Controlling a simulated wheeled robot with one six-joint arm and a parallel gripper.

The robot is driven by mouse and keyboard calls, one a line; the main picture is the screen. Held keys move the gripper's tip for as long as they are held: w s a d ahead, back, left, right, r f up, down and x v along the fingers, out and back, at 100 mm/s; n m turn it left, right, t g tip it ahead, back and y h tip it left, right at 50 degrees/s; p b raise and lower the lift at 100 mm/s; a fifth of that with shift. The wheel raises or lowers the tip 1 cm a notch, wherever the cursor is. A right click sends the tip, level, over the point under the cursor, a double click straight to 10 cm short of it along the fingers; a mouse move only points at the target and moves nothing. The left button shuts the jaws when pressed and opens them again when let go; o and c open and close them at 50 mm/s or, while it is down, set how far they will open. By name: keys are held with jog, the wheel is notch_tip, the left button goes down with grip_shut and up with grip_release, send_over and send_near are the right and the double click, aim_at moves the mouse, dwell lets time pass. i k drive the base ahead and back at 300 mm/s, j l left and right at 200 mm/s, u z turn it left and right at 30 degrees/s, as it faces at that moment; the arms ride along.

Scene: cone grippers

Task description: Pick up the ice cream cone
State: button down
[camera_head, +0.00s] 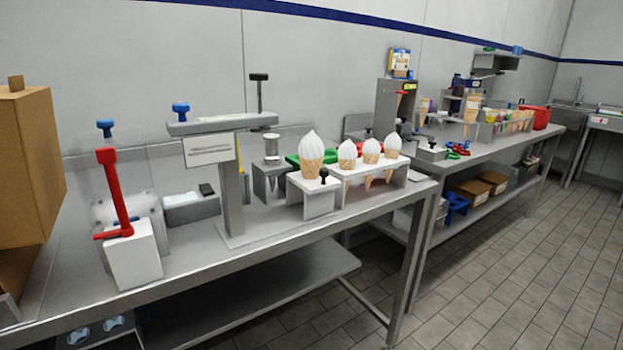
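Several ice cream cones with white swirled tops stand upright in holders on the steel bench. The largest ice cream cone (311,158) is at the left, in a small white stand (317,202) with a black knob at its front. Smaller ice cream cones, such as the middle one (371,152), stand in a row in a longer white rack (372,188) just to the right. Their tips show below the rack top. My gripper is not in view, so its state and any load cannot be seen.
The steel bench (130,277) also bears a grey post stand with a sign (208,150), a red lever device (115,190) and a green tray (310,159). A brown box (24,168) is close at left. A second bench stands at right. The tiled floor (480,290) is clear.

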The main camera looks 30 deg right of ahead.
aim_at(310, 154)
jog(key=i+z, duration=0.1)
jog(key=i, duration=0.85)
